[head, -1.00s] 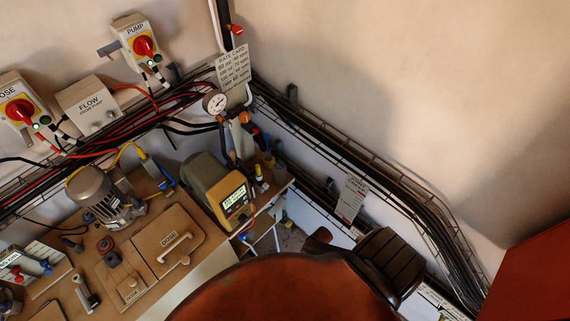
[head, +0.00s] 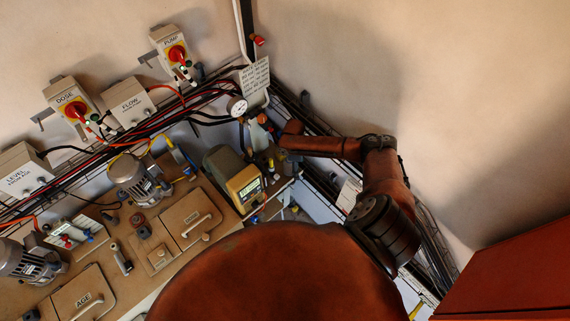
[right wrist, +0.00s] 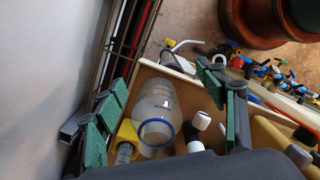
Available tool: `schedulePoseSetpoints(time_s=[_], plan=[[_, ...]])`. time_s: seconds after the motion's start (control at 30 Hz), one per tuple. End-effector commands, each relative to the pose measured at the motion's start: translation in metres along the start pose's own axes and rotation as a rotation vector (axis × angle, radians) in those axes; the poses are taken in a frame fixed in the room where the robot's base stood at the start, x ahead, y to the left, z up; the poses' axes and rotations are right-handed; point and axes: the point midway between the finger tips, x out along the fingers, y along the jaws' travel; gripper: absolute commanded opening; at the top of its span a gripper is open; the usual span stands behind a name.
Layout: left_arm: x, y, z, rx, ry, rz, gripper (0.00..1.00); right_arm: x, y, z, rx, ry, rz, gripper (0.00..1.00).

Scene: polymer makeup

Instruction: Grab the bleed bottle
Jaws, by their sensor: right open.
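A clear, rounded bottle with a blue ring (right wrist: 155,112), which I take for the bleed bottle, lies in view between the fingers of my right gripper in the right wrist view. My right gripper (right wrist: 162,88) is open, with its green-padded fingers to either side of the bottle and apart from it. In the head view my right gripper (head: 281,158) is small and dark at the end of my arm, by the back corner of the bench. The bottle cannot be made out there. My left gripper is not in view.
A yellow block (right wrist: 126,136) is close beside the bottle, and white-capped fittings (right wrist: 201,120) stand to its right. A beige pump with a display (head: 240,185) and a gauge (head: 237,106) are near my right gripper in the head view. Cable trays run along the wall.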

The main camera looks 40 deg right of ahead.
Motion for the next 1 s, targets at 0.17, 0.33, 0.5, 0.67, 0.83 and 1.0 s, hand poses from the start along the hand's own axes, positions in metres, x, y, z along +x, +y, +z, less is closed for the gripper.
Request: schedulePoseSetpoints(time_s=[0.17,0.33,0.5,0.67,0.83,1.0], plan=[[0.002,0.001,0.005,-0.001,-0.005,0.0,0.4,-0.032,0.013,-0.016,-0.123,0.042,0.032,0.65],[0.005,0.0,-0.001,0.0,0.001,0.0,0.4,-0.056,0.014,-0.035,-0.213,0.092,0.042,0.65],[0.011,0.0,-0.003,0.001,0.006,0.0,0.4,-0.06,0.013,-0.044,-0.257,0.114,0.044,0.65],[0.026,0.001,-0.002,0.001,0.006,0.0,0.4,-0.045,0.014,-0.046,-0.257,0.114,0.044,0.65],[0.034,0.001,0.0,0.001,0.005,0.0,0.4,-0.037,0.014,-0.047,-0.256,0.114,0.045,0.65],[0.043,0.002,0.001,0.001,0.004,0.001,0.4,-0.03,0.014,-0.049,-0.256,0.115,0.045,0.65]])
